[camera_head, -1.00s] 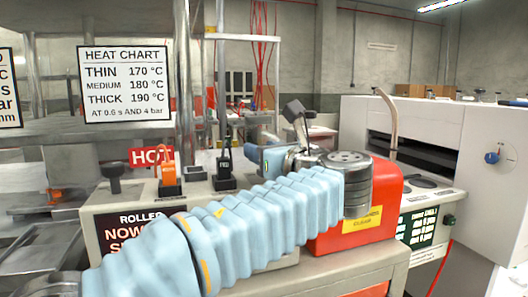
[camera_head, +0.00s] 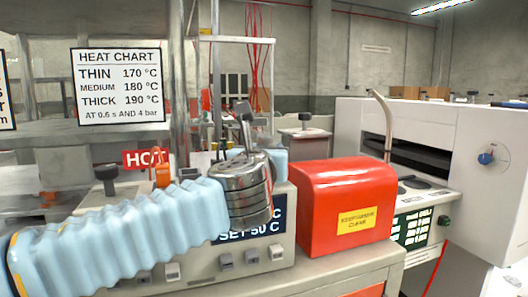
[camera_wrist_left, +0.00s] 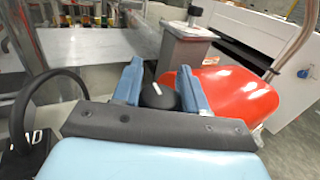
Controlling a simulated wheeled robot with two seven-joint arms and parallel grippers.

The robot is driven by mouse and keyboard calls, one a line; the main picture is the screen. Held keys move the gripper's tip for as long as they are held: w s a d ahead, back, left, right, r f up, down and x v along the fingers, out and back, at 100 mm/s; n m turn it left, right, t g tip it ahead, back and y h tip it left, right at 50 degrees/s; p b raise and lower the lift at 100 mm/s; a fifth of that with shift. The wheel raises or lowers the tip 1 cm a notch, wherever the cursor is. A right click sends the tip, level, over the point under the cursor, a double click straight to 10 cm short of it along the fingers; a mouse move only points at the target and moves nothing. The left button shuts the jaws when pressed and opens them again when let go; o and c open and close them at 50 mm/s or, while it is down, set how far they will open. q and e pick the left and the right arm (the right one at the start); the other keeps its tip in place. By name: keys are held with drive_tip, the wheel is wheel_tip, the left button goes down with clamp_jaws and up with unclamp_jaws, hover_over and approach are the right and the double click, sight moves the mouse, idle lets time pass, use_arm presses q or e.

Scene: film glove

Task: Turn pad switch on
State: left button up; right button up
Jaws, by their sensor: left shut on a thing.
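In the left wrist view, my left gripper (camera_wrist_left: 159,85) has its two blue fingers on either side of a black knob (camera_wrist_left: 157,96) with a white pointer line, and is shut on it. A dark plate (camera_wrist_left: 24,143) at the left edge shows part of a word, ending in "AD". In the head view, my ribbed blue left sleeve and metal wrist (camera_head: 244,185) reach over the front of the beige console (camera_head: 195,262). They hide the fingertips and the knob there. My right gripper is not in view.
A red rounded cover (camera_head: 345,197) with a yellow label stands right of my wrist. An orange-handled switch (camera_head: 162,177) and a black knob (camera_head: 107,176) stand behind my sleeve. A white machine (camera_head: 440,150) with a blue dial fills the right.

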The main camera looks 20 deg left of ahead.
use_arm(q)
drive_tip(key=shift+m+h, duration=0.3)
drive_tip(key=shift+h, duration=0.2)
drive_tip(key=o, duration=1)
drive_tip(key=shift+c, duration=0.2)
drive_tip(key=s+d+b, duration=0.1)
drive_tip(key=s, duration=1.2)
drive_tip(key=shift+s, duration=0.35)
